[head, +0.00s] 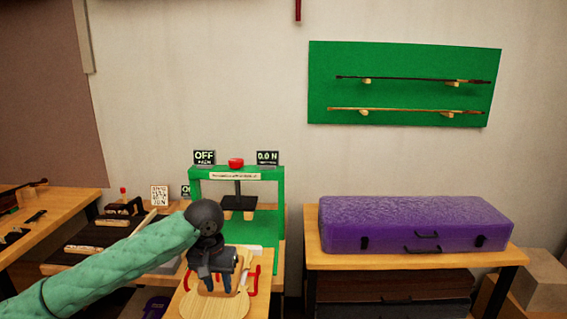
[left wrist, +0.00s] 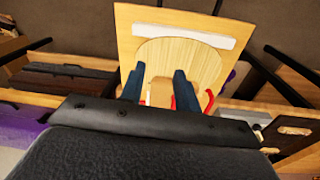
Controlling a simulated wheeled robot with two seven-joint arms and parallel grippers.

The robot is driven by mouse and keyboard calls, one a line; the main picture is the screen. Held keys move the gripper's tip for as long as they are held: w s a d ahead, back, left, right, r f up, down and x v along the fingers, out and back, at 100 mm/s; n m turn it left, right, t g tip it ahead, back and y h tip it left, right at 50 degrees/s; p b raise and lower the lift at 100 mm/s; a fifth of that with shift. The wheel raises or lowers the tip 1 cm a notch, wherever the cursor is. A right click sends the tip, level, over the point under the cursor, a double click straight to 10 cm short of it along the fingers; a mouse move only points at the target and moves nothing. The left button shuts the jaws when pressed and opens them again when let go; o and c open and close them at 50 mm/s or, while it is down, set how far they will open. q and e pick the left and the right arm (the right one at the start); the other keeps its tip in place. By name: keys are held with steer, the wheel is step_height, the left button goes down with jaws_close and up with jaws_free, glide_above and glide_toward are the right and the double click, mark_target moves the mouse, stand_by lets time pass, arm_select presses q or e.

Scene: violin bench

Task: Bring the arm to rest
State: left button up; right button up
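My left gripper (head: 219,288) hangs over a wooden board (left wrist: 128,36) in front of the green press frame. The board also shows in the head view (head: 198,290). In the left wrist view my two dark blue fingers (left wrist: 160,72) stand apart, with bare wood in the gap between their tips. A small tan block (left wrist: 159,92) shows between the fingers; I cannot tell whether they touch it. Red clamp-like parts (head: 253,279) sit on the board beside the gripper. My right gripper is not in view.
The green press (head: 276,192) stands just behind the gripper, with a red button (head: 236,163) and an "OFF" sign (head: 204,157). A purple case (head: 415,224) lies on the right table. Dark trays (head: 98,232) are at left, near my arm.

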arm_select(q)
steer(key=s+d+f+m+t+h, duration=0.1)
steer(key=s+d+f+h, duration=0.1)
steer(key=s+d+f, duration=0.35)
steer(key=s+d+f+m+t+h, duration=0.1)
steer(key=s+d+f+m, duration=0.15)
steer(key=s+f, duration=0.6)
steer(key=s+a+f+n+t+y, duration=0.1)
steer(key=s+a+f+n+y, duration=0.1)
steer(key=s+a+f, duration=0.6)
steer(key=s+a+f+n+y, duration=0.1)
steer(key=s+a+f, duration=0.4)
steer(key=s, duration=0.6)
steer(key=d+f+g, duration=0.1)
steer(key=d+f, duration=0.1)
steer(key=f, duration=0.8)
steer(key=s+d+f+g, duration=0.1)
steer(key=d+f, duration=0.2)
steer(key=f, duration=0.6)
steer(key=shift+s+d+f, duration=0.2)
steer(key=shift+s+f, duration=0.05)
steer(key=shift+f, duration=0.15)
